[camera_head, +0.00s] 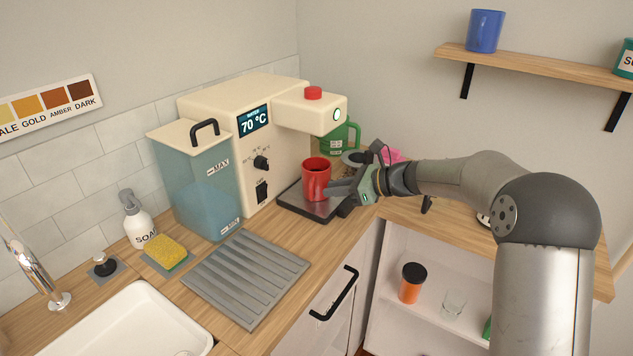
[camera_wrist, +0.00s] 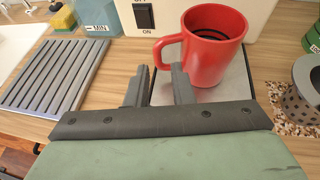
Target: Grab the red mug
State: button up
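The red mug (camera_head: 316,178) stands upright on the dark drip tray (camera_head: 292,201) under the spout of the cream drinks machine. In the wrist view the red mug (camera_wrist: 212,62) is just beyond my fingers, with its handle on its left side, toward them. My gripper (camera_head: 338,188) is low at the mug's right side in the head view. In the wrist view my gripper (camera_wrist: 160,82) is open, with a gap between its two dark fingers. The right finger overlaps the mug's lower left side in view; I cannot tell whether it touches. The handle's lower end is near the fingertips.
The cream machine (camera_head: 272,125) and its blue tank (camera_head: 200,185) stand behind and left of the mug. A green jug (camera_head: 343,139) is behind it. A perforated grey container (camera_wrist: 303,92) is at right in the wrist view. A ribbed grey mat (camera_head: 245,275) lies front left.

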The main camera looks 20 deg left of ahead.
jog(key=p+x, duration=0.1)
jog(key=x, duration=0.8)
jog(key=shift+s+f, duration=0.15)
jog(key=shift+f, duration=0.05)
jog(key=shift+r, duration=0.1)
grip_shut()
